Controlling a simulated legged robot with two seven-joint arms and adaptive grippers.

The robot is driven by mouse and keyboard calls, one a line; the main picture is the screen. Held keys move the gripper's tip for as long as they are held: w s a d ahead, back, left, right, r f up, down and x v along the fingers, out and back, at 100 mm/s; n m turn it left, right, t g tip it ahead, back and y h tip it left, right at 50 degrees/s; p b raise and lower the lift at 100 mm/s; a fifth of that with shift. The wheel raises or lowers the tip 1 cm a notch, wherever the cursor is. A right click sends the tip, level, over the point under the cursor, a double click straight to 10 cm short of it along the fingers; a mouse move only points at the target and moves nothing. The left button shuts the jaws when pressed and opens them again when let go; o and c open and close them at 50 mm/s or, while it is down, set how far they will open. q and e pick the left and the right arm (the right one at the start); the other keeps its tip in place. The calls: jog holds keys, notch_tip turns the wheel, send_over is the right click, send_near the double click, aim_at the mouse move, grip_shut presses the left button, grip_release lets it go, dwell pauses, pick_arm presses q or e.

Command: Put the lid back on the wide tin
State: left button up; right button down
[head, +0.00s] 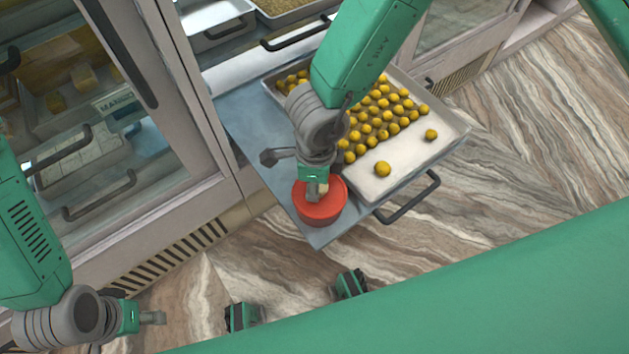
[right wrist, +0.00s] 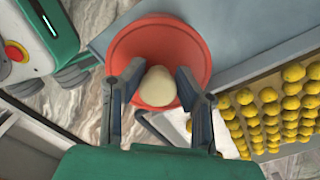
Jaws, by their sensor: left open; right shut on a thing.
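The wide tin (head: 318,217) is red and round and stands at the near corner of the grey pulled-out shelf. Its red lid (right wrist: 118,62) has a cream round knob (right wrist: 158,87) in the middle. My right gripper (head: 317,190) points down over the tin, its two fingers shut on the knob from both sides. The lid lies over the tin's mouth; I cannot tell whether it is fully seated, and the gripper hides part of it. My left gripper (head: 152,317) is open and empty at the lower left, apart from the tin and shelf.
A tray (head: 440,130) of yellow sweet balls (head: 382,169) sits on the shelf (head: 252,125), close beside the tin. The shelf has a dark handle (head: 410,200). A glass-fronted cabinet (head: 185,130) stands to the left. The marbled floor (head: 520,140) is open at right.

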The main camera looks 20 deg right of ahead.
jog(key=c, duration=0.6)
grip_release()
jog(key=shift+c, duration=0.2)
jog(key=shift+r+p, duration=3.55)
jog(key=shift+p, duration=0.6)
grip_shut()
